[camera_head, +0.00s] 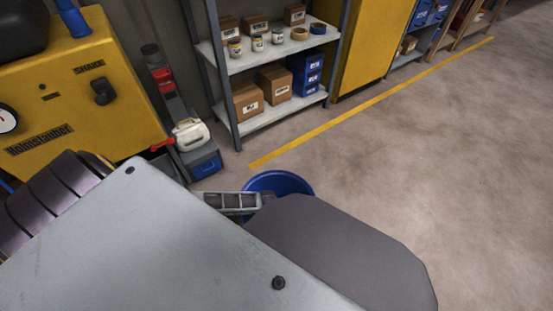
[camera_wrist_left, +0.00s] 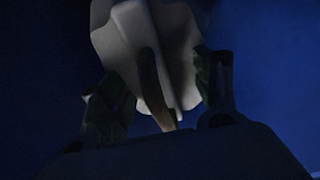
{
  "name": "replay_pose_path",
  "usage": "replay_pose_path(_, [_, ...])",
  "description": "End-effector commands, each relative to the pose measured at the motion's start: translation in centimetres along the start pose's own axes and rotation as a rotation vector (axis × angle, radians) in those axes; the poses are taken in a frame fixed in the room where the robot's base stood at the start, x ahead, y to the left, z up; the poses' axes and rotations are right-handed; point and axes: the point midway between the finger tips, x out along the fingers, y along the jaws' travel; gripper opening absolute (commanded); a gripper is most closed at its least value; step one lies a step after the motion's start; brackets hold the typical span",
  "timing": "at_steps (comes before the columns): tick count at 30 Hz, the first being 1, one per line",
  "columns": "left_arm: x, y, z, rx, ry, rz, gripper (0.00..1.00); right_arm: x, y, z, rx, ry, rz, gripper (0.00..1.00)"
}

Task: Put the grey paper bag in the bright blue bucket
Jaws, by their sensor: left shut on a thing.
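The bright blue bucket (camera_head: 278,182) stands on the floor in the head view; my own arm covers most of it, and only its far rim and part of its inside show. In the left wrist view my left gripper (camera_wrist_left: 160,98) is shut on the grey paper bag (camera_wrist_left: 125,40), with one finger on each side of it. A brownish strip runs down the bag's middle. Dark blue surface (camera_wrist_left: 270,70) fills the background around the bag, consistent with the inside of the bucket. The bag is hidden in the head view. My right gripper is not in view.
A yellow machine (camera_head: 120,100) stands at the left, with a grey and red floor machine (camera_head: 200,152) beside it. A shelf (camera_head: 255,115) with boxes and jars and a yellow cabinet (camera_head: 365,45) stand behind. The floor (camera_head: 450,150) at the right is clear.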

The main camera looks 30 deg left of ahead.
Motion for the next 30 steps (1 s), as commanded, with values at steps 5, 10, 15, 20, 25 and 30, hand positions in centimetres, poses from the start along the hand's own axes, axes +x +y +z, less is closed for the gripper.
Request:
replay_pose_path(5, [0.21,0.02,-0.15,-0.001,0.004,0.001,0.00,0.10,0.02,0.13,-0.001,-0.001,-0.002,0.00])
replay_pose_path(10, [0.17,0.03,-0.17,0.000,0.004,0.001,0.00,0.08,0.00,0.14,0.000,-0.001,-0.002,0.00])
replay_pose_path(15, [0.40,0.02,-0.11,0.001,0.004,0.001,0.00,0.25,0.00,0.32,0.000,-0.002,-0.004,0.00])
replay_pose_path(20, [0.46,-0.01,0.08,0.001,0.001,0.000,0.78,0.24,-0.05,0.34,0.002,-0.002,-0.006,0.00])
replay_pose_path(25, [0.45,0.00,0.08,0.000,0.001,0.000,0.84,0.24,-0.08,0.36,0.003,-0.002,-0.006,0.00])
replay_pose_path(30, [0.45,0.01,0.08,0.000,0.001,0.000,0.84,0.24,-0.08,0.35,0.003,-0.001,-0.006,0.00])
